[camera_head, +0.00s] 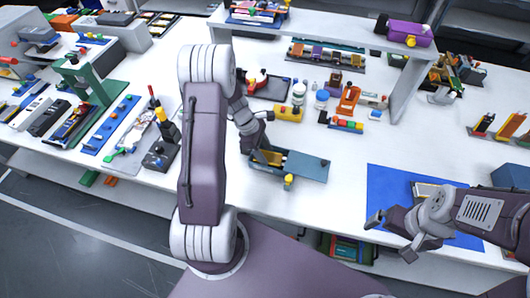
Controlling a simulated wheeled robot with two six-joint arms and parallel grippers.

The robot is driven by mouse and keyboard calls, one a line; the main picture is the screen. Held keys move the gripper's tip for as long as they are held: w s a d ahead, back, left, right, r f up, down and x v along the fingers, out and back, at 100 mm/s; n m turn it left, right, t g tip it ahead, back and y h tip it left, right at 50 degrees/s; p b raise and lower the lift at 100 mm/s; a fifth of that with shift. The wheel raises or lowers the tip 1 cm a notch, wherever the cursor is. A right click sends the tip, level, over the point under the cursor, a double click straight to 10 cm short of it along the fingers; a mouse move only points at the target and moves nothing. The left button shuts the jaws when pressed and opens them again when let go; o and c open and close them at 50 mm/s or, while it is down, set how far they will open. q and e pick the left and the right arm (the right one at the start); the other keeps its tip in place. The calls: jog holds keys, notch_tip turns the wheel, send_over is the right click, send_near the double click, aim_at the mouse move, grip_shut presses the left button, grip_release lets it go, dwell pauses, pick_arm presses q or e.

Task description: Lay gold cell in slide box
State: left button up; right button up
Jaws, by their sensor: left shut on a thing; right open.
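The slide box (308,167), dark with a blue-grey lid over its right part, lies on the white table near the middle. Its left part is open. My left gripper (262,156) points down at this open part and is shut on the gold cell (272,158), which shows as a small gold patch by the fingertips. The fingers and arm hide part of the cell, so I cannot tell whether it touches the box floor. A yellow knob (289,180) is at the box's front side. My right gripper (391,237) is open and empty over the blue mat's front left edge.
The blue mat (385,185) lies at right with a small grey-framed item on it. A white shelf (340,35) spans the back, with small parts below it. Several tools and trays crowd the left. Table right of the box is clear up to the mat.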

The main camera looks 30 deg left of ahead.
pick_arm(q)
jog(key=shift+f, duration=0.1)
jog(key=o, duration=1)
jog(key=p+v, duration=0.1)
jog(key=v, duration=1.1)
jog(key=s+d+m+y, duration=0.4)
jog(key=s+d+m, duration=0.7)
jog(key=m, duration=0.9)
jog(key=shift+s+d+f+m, duration=0.3)
jog(key=shift+s+d, duration=0.05)
jog(key=shift+d, duration=0.1)
